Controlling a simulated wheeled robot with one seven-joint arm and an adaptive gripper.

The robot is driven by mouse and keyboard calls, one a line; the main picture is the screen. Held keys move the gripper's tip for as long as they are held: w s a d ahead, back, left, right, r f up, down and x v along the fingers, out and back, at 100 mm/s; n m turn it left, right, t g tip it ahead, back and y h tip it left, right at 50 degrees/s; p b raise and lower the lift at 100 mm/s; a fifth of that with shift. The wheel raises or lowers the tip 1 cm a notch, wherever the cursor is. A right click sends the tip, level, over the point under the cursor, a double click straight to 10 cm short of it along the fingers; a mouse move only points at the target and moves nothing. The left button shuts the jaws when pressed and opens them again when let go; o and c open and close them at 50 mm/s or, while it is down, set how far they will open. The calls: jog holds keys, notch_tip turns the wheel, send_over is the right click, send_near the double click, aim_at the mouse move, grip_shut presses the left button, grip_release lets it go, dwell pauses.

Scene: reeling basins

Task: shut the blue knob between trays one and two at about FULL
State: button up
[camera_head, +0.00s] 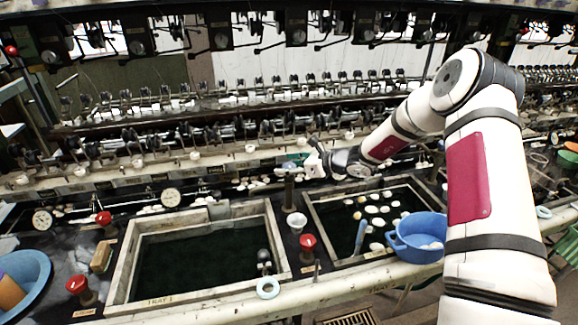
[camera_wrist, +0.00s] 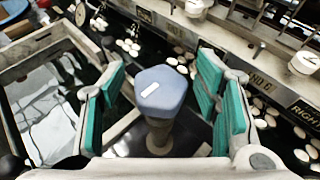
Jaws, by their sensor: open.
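The blue knob (camera_wrist: 163,92) shows in the wrist view as a faceted cap with a short white mark on top, standing on a dark stem. My gripper (camera_head: 298,160) is open, with its teal-padded fingers on either side of the knob in the wrist view and a visible gap on each side. In the head view the gripper covers the knob's cap, and its post (camera_head: 289,192) shows below. Tray one (camera_head: 125,262) lies to the left, with dark water. Another tray (camera_head: 318,222) on the right holds several pale cocoons; its label is not readable.
A blue basin (camera_head: 420,236) sits at the right tray's front corner.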

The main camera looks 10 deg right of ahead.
jog(key=c, duration=1.2)
jog(key=shift+o, duration=0.2)
jog(key=shift+w+f+b, duration=0.1)
jog(key=shift+b, duration=0.3)
jog(key=shift+n+g+b, duration=0.3)
jog(key=shift+n+b, duration=0.05)
jog(key=shift+n, duration=0.05)
jog(key=n+g+b, duration=0.1)
jog(key=y+b, duration=0.1)
jog(key=b, duration=0.1)
jog(key=shift+w+f+n+g+y, duration=0.15)
jog(key=shift+n+g+y, duration=0.15)
jog(key=shift+n+g, duration=0.1)
jog(key=n+g+y+b, duration=0.1)
jog(key=n+g+b, duration=0.1)
jog(key=b, duration=0.1)
jog(key=shift+g+b, duration=0.3)
jog(key=shift+s+n+g+y+b, duration=0.2)
jog(key=shift+n+g+y+b, duration=0.1)
jog(key=shift+n+g+b, duration=0.25)
jog(key=shift+r, duration=0.2)
